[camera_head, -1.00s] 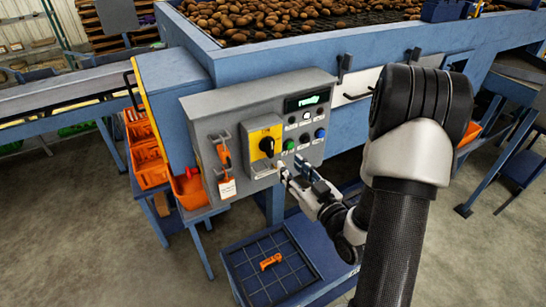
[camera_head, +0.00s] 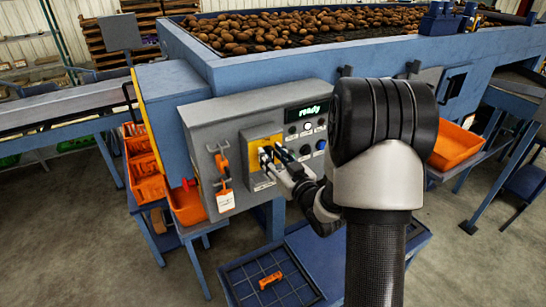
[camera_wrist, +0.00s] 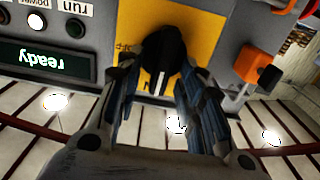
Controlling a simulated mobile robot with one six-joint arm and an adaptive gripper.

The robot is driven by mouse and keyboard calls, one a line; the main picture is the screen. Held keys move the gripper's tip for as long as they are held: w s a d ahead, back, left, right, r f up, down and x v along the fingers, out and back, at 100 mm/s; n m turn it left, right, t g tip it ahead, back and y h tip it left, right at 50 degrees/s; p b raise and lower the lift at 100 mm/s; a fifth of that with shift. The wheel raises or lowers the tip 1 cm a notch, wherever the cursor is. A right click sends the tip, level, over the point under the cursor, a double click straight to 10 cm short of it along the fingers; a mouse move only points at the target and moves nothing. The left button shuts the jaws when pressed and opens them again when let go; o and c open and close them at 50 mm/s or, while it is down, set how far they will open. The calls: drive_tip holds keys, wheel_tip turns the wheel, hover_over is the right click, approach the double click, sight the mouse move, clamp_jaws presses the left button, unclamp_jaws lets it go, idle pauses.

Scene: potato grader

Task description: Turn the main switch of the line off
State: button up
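The main switch is a black rotary knob on a yellow plate (camera_head: 251,151) on the front of a grey control box (camera_head: 215,115). In the wrist view the black knob (camera_wrist: 163,52) has a white pointer line toward the bottom of the picture. My gripper (camera_head: 272,157) is at the yellow plate, and its fingers cover most of the knob in the head view. In the wrist view my gripper (camera_wrist: 160,72) is open, with one finger on each side of the knob. I cannot tell whether the fingers touch it.
The box's display (camera_head: 308,112) reads "ready". An orange padlock-like piece with a white tag (camera_head: 225,200) hangs left of the switch, with a red button (camera_head: 190,184) beyond. A blue tray (camera_head: 238,287) with an orange item (camera_head: 270,280) lies below. Potatoes (camera_head: 300,25) fill the hopper.

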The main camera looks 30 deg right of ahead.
drive_tip(key=shift+c, duration=0.4)
clamp_jaws()
idle(0.4)
drive_tip(key=shift+d+f+m, duration=0.25)
drive_tip(key=shift+m, duration=2.75)
drive_tip(key=shift+d+f+m, duration=0.2)
drive_tip(key=shift+d+m, duration=0.1)
drive_tip(key=shift+m, duration=2.7)
drive_tip(key=shift+d+f+m, duration=0.25)
drive_tip(key=shift+m, duration=2.75)
